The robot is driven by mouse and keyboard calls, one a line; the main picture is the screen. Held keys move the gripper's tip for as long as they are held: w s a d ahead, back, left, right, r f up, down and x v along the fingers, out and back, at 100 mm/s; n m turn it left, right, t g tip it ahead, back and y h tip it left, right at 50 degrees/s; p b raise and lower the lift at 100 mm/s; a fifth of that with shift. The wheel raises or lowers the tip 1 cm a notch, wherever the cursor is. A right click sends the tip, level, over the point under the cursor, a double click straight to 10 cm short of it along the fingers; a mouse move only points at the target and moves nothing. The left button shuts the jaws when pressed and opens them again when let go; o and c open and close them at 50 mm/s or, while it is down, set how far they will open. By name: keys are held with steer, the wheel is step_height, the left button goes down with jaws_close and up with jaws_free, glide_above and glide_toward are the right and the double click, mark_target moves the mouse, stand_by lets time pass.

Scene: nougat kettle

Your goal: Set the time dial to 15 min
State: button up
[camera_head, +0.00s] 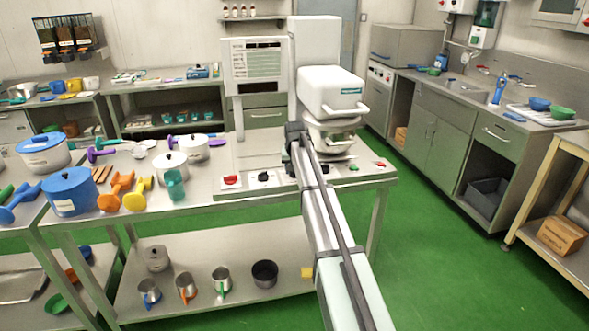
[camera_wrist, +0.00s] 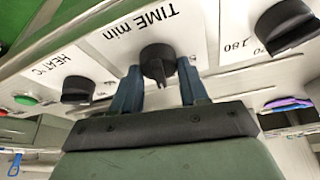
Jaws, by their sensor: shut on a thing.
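The time dial (camera_wrist: 157,60) is a round black knob with a raised grip bar, under the label "TIME min" in the wrist view. My gripper (camera_wrist: 161,88) has its two blue fingers on either side of the dial, shut on its grip bar. The dial's number marks are not readable here, so its setting cannot be told. In the head view my gripper (camera_head: 295,140) is at the front of the white kettle machine (camera_head: 330,92), and my arm hides the time dial.
The black heat dial (camera_wrist: 78,88) and another black dial (camera_wrist: 287,25) flank the time dial. A green button (camera_wrist: 25,100) lies beyond the heat dial. A red switch (camera_head: 231,180) is on the panel's left. Pots and utensils crowd the table's left side.

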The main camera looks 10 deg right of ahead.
steer(key=m+h, duration=0.1)
steer(key=m, duration=0.1)
steer(key=m+g, duration=0.1)
steer(key=m, duration=0.2)
steer(key=shift+w+a+h, duration=0.1)
steer(key=shift+h, duration=0.3)
steer(key=shift+m+g+h, duration=0.5)
steer(key=shift+m+g, duration=0.1)
steer(key=shift+m, duration=1.7)
steer(key=o, duration=1.1)
steer(key=shift+c, duration=0.2)
steer(key=v, duration=1.4)
steer(key=shift+f, duration=0.15)
